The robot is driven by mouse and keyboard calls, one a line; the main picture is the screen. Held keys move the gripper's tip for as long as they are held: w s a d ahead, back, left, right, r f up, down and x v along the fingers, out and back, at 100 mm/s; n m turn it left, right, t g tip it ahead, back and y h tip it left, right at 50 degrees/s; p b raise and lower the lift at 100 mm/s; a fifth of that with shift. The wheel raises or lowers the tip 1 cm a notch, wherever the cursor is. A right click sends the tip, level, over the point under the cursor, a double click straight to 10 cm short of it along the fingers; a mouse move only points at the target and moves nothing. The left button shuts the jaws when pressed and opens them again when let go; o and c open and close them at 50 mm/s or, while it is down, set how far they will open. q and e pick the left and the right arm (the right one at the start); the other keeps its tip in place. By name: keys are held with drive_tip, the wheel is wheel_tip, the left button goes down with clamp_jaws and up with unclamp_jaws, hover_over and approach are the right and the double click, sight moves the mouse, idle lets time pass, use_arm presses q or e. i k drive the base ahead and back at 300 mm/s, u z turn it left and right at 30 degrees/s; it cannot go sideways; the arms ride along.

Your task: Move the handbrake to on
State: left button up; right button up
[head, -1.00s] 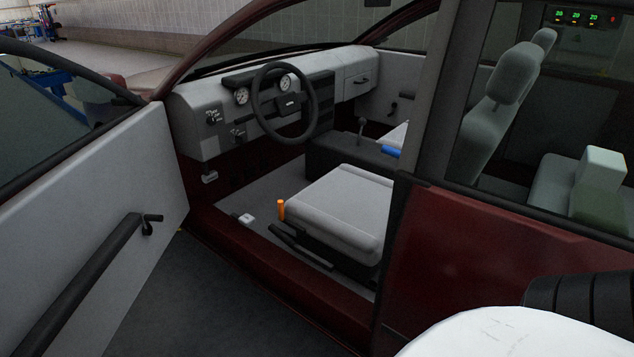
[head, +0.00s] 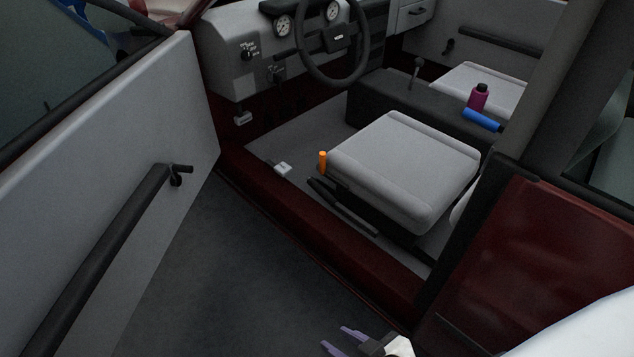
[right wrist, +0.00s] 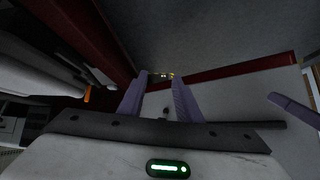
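A short upright orange grip (head: 322,163) stands at the front corner of the grey driver's seat (head: 405,170), on the door side. A low black lever-like bar (head: 342,208) lies along the seat's side by the sill. I cannot tell for sure which is the handbrake. My right gripper (head: 337,338) is at the bottom of the head view, outside the sill, open and empty, well apart from both. Its spread purple fingers show in the right wrist view (right wrist: 159,78), with the orange grip at left (right wrist: 87,93). A purple finger (right wrist: 295,108) at right seems to be my left gripper's.
The open grey door (head: 110,190) with its black armrest bounds the left. The dark red sill (head: 300,235) and rear door panel (head: 545,265) bound the right. Floor between them is clear. A steering wheel (head: 361,50), purple bottle (head: 478,97) and blue cylinder (head: 483,120) are farther in.

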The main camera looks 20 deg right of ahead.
sight(374, 232)
drive_tip(key=i, duration=0.95)
